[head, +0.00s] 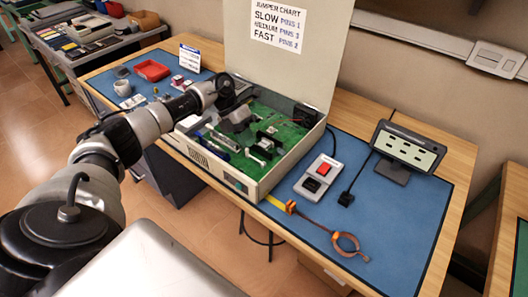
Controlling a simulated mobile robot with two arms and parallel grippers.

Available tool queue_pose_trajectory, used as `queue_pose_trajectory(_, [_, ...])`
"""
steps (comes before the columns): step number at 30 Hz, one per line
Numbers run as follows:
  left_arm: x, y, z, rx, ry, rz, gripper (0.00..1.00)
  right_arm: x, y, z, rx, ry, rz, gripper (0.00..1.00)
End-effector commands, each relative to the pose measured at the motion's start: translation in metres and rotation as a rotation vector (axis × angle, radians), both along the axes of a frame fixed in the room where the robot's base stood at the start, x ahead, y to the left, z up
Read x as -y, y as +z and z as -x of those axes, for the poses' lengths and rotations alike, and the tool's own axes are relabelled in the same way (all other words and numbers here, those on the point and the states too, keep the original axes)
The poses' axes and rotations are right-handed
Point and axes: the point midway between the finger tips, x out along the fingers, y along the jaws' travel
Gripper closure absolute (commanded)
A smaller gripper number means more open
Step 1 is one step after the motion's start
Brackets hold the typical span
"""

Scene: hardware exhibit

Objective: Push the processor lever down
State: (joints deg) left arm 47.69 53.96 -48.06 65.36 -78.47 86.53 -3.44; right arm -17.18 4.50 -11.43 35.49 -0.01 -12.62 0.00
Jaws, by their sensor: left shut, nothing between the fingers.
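An open beige computer case (228,176) with its lid raised stands on the workbench. Its green circuit board (290,131) carries several small parts. A small pale part that looks like the processor socket (264,146) sits near the middle of the board. Its lever is too small to tell apart, so I cannot say whether it is up or down. My left gripper (238,125) is over the back left part of the board, pointing down, shut and empty. I cannot tell whether it touches anything. It and my left arm hide part of the board. My right gripper is out of view.
The raised lid (285,65) with a jumper chart stands behind the board. A red tray (152,70) lies left. The front right mat is mostly clear.

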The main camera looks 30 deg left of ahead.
Motion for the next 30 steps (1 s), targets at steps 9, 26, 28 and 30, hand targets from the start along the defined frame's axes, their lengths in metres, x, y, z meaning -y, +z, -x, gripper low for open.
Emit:
queue_pose_trajectory(9, [0.004, 0.004, 0.000, 0.001, -0.004, -0.006, 1.00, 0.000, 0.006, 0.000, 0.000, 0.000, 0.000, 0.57])
queue_pose_trajectory(26, [0.018, 0.001, 0.001, 0.000, -0.003, -0.007, 1.00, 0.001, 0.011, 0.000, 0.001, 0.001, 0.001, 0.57])
queue_pose_trajectory(28, [0.018, 0.002, 0.001, 0.000, -0.003, -0.007, 1.00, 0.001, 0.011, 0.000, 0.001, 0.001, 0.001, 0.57])
queue_pose_trajectory(30, [0.017, 0.006, 0.001, 0.001, -0.002, -0.008, 1.00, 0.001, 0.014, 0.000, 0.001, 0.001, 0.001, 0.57])
